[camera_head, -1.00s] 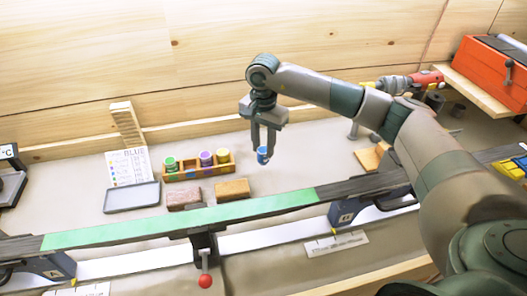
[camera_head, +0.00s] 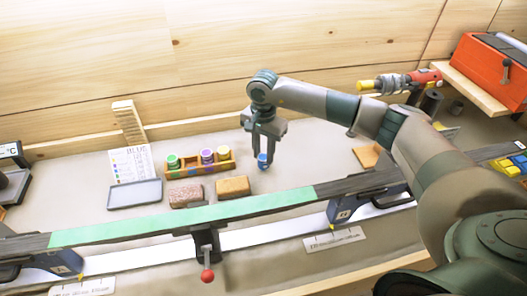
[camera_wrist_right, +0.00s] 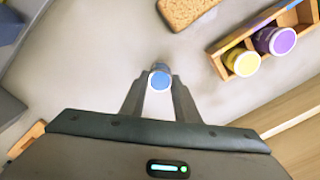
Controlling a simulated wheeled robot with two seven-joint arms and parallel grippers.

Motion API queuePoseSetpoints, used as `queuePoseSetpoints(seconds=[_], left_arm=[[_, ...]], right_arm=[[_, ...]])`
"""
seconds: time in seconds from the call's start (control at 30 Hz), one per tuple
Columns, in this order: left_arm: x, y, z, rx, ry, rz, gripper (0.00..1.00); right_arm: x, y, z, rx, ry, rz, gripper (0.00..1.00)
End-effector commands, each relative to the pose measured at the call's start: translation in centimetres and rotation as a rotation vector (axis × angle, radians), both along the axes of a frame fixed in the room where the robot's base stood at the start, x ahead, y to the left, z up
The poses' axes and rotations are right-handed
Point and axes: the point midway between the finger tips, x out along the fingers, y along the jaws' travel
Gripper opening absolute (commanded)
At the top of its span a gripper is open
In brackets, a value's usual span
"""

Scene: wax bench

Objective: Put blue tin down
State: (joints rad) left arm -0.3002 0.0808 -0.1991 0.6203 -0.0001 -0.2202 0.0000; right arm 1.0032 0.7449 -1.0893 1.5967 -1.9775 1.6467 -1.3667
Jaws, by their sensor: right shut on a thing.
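The blue tin (camera_head: 263,160) is a small pale cylinder with a blue top. It is between the fingertips of my right gripper (camera_head: 263,152), which is shut on it and points down over the bench, to the right of the wooden rack. In the right wrist view the blue lid (camera_wrist_right: 160,80) shows between the two fingers (camera_wrist_right: 160,92). I cannot tell whether the tin's base touches the bench. My left gripper is not in view.
A wooden rack (camera_head: 228,168) holds green, purple and yellow tins. A long rail with a green strip (camera_head: 180,216) crosses in front. A red-handled torch (camera_head: 424,77) lies right. Bench around the tin is clear.

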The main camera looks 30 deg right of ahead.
Motion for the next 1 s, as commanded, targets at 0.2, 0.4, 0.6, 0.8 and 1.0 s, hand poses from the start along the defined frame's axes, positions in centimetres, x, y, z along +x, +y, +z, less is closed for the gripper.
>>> queuePoseSetpoints(seconds=[0.2, 0.4, 0.6, 0.8, 1.0], left_arm=[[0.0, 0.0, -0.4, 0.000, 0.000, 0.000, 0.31], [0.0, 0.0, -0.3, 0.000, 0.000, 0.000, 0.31], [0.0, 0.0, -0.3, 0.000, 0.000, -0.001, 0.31], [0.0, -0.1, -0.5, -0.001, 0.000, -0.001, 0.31], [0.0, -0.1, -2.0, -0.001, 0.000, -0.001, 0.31]], right_arm=[[0.0, 0.0, -0.3, 0.000, 0.000, 0.000, 0.33], [0.0, 0.0, -0.2, 0.000, 0.000, 0.000, 0.47], [0.0, 0.0, -0.1, 0.000, 0.000, 0.000, 0.47], [0.1, 0.0, 0.4, 0.002, -0.003, 0.000, 0.47], [0.1, 0.0, 2.9, 0.001, -0.004, -0.001, 0.47]])
